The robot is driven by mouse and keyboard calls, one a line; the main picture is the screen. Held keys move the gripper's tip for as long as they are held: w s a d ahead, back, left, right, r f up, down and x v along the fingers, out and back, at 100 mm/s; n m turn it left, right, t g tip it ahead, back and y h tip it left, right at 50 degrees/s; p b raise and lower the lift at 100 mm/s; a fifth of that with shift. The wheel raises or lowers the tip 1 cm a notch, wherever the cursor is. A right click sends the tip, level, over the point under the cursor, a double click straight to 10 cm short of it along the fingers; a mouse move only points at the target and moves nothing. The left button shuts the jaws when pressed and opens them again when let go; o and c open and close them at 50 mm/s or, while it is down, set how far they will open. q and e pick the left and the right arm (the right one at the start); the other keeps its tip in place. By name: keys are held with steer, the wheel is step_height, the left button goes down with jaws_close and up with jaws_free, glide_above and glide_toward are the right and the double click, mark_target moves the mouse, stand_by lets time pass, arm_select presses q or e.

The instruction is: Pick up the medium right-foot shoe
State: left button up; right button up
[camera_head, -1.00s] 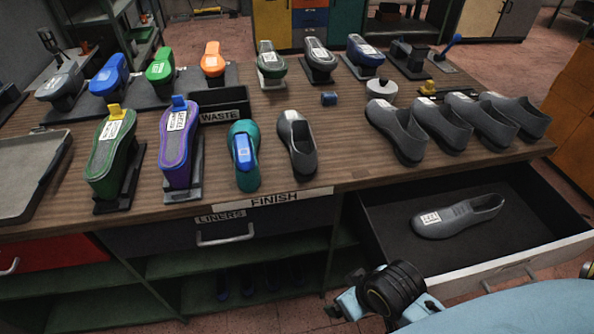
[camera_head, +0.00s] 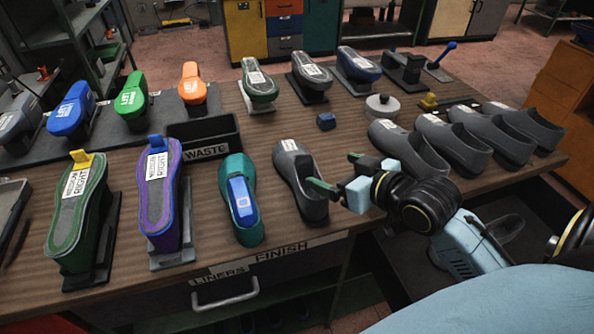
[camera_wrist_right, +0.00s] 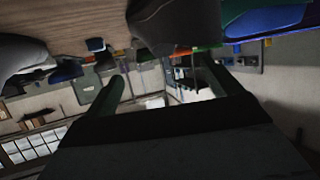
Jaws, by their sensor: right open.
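A dark grey shoe (camera_head: 287,170) with a small white label on its heel, too small to read, stands on the bench right of the teal form. My right gripper (camera_head: 337,172) is open at this shoe's right side. One fingertip overlaps the shoe's opening in the head view; I cannot tell whether it is inside or above it. In the right wrist view, a dark shoe-like shape (camera_wrist_right: 172,22) shows beyond the two spread fingers (camera_wrist_right: 158,85). Several similar grey shoes (camera_head: 452,145) stand in a row at the right; their sizes are unreadable. My left gripper is not in view.
Green (camera_head: 75,225) and purple (camera_head: 158,200) forms labelled RIGHT and a teal form (camera_head: 240,215) stand left of the shoe. A WASTE bin (camera_head: 190,137), white pot (camera_head: 382,107) and small blue block (camera_head: 326,121) lie behind. An open drawer is partly hidden under my right arm.

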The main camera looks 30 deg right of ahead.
mark_target(304, 162)
steer(key=x, duration=0.5)
steer(key=shift+w+a+f, duration=0.15)
steer(key=shift+w+f, duration=0.05)
steer(key=shift+w, duration=0.15)
steer(key=b+x, duration=0.1)
steer(key=x, duration=0.2)
steer(key=shift+w+a+f, duration=0.2)
steer(key=shift+w, duration=0.1)
steer(key=shift+w+f, duration=0.1)
steer(key=shift+w, duration=0.15)
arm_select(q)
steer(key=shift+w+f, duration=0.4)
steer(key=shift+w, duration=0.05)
arm_select(e)
steer(key=shift+s+a, duration=0.1)
steer(key=shift+s, duration=0.05)
steer(key=c, duration=1.9)
